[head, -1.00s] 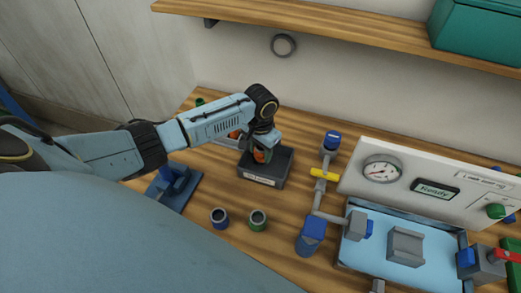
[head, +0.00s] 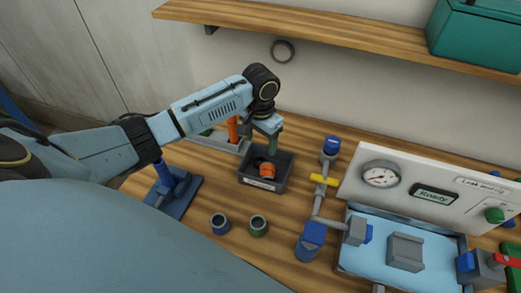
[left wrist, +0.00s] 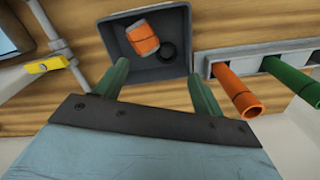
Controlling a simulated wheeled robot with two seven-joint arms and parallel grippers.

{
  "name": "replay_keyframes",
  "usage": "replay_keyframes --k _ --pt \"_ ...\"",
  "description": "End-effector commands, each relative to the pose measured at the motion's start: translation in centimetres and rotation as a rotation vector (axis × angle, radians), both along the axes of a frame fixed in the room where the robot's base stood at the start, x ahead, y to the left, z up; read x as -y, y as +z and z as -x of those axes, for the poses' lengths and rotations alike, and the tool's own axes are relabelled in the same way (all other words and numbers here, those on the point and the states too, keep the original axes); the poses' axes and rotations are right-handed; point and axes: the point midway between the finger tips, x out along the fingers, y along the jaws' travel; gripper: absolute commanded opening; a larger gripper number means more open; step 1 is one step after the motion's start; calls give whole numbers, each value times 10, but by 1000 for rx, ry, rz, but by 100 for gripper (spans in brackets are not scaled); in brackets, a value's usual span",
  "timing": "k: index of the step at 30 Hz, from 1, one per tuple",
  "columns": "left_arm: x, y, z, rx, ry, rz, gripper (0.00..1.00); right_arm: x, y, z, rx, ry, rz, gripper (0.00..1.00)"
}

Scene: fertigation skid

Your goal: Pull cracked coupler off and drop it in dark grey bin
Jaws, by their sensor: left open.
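The orange coupler (head: 267,170) lies in the dark grey bin (head: 282,184). In the left wrist view the coupler (left wrist: 144,39) rests tilted on the bin floor beside a dark ring, with the bin wall (left wrist: 106,50) around it. My left gripper (head: 273,145) is above the back of the bin. Its two green fingers (left wrist: 158,80) are spread apart with nothing between them. Any crack in the coupler is too small to make out. My right gripper is not in view.
A grey rack (left wrist: 290,57) beside the bin holds an orange tube (left wrist: 238,92) and a green tube (left wrist: 290,76). The pipe run with a yellow valve (head: 324,180) is to the right.

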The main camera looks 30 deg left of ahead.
Motion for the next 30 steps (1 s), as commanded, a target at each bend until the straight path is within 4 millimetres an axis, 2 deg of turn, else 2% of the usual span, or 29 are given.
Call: replay_keyframes --k 1,3,10,15,30 --pt "0 13 -1 5 -2 0 69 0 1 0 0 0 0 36" --pt "0 27 -1 4 -2 1 69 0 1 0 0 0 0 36" --pt "0 55 0 0 -1 0 69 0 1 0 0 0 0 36" --pt "0 61 0 0 -1 0 69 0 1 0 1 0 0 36" --pt "0 60 0 -1 -1 0 69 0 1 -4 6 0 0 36"
